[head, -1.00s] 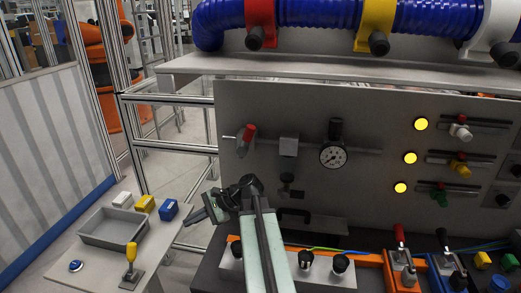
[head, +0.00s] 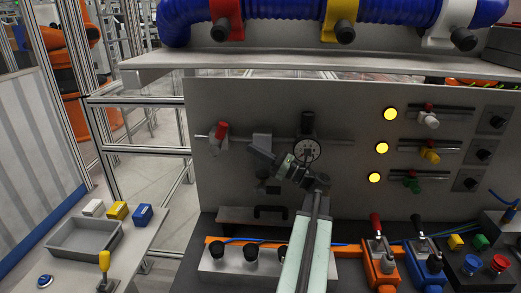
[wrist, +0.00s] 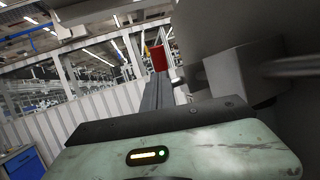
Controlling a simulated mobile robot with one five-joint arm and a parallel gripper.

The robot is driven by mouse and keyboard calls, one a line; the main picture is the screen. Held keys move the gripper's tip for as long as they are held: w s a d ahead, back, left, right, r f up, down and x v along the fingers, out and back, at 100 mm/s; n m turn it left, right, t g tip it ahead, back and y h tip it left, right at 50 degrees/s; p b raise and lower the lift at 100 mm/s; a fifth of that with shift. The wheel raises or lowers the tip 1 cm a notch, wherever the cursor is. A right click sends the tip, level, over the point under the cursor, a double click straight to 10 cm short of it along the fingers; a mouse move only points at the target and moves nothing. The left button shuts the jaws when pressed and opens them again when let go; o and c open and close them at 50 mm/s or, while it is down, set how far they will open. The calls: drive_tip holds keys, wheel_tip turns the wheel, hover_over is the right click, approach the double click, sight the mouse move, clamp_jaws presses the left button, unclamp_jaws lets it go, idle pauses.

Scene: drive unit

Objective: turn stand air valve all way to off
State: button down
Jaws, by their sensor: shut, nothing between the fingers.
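The air valve with a red handle (head: 220,132) sits at the left end of a grey pipe on the upright panel in the head view. Its handle stands up, tilted slightly right. In the wrist view the red handle (wrist: 158,57) shows just beyond the finger ends. My gripper (head: 252,151) is shut and empty, pointing left in front of the panel, to the right of and a little below the valve. In the wrist view my fingers (wrist: 156,88) look like one dark bar. Contact with the handle does not show; the valve body is mostly hidden there.
A regulator block (head: 262,141) on the pipe is close to my fingers; it also shows in the wrist view (wrist: 240,73). A pressure gauge (head: 306,150) is behind my wrist. Levers (head: 377,235) stand below right. A grey tray (head: 85,238) lies left.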

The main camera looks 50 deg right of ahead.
sight(218, 140)
drive_tip(key=p+x, duration=0.2)
drive_tip(key=x, duration=0.6)
drive_tip(key=shift+w, duration=0.35)
drive_tip(key=shift+a+r+p, duration=0.15)
drive_tip(key=shift+p, duration=0.15)
